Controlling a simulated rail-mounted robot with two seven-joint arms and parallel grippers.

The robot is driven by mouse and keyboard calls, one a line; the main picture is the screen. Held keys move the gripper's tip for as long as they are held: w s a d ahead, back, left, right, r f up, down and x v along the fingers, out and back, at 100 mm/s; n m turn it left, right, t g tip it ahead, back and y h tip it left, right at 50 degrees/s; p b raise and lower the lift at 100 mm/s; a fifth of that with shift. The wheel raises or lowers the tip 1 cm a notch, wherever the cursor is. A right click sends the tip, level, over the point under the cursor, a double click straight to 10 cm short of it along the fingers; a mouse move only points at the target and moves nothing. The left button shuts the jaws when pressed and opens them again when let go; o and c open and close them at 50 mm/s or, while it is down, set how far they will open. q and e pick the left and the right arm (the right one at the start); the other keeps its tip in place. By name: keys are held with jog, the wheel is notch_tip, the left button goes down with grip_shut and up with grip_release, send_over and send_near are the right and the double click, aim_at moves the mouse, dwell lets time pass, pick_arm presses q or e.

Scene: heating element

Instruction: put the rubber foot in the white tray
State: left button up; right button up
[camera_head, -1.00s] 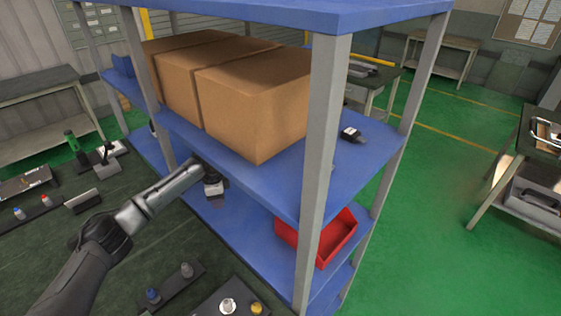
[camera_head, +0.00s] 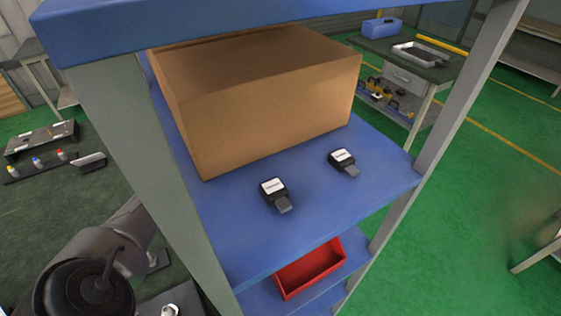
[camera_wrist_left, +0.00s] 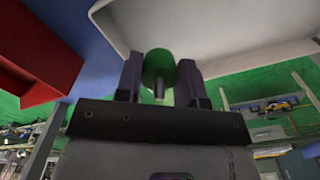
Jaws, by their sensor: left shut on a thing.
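The rubber foot (camera_wrist_left: 158,68) is a dark green cylinder with a grey stud, seen in the left wrist view. My left gripper (camera_wrist_left: 160,82) is shut on it, one finger on each side. A large pale, white-walled thing, which looks like the white tray (camera_wrist_left: 225,28), fills the top of that view beyond the fingers. I cannot tell the height between the foot and the tray. In the head view my left arm shows at the lower left, with its gripper hidden. My right gripper is in neither view.
A blue shelf unit (camera_head: 320,205) with grey posts stands close ahead. It holds a cardboard box (camera_head: 265,100) and two black devices with white labels, one here (camera_head: 273,192). A red bin (camera_head: 308,270) is lower down. A metal tray (camera_head: 420,54) lies on a far bench.

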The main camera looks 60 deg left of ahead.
pick_arm(q)
jog(key=shift+w+f, duration=0.15)
jog(key=shift+f, duration=1.15)
jog(key=shift+f+b, duration=0.3)
jog(key=shift+f, duration=0.25)
notch_tip(320, 180, down, 4)
jog(key=shift+f+b, duration=0.2)
jog(key=shift+b, duration=0.25)
jog(key=shift+f, duration=0.1)
jog(key=o, duration=1)
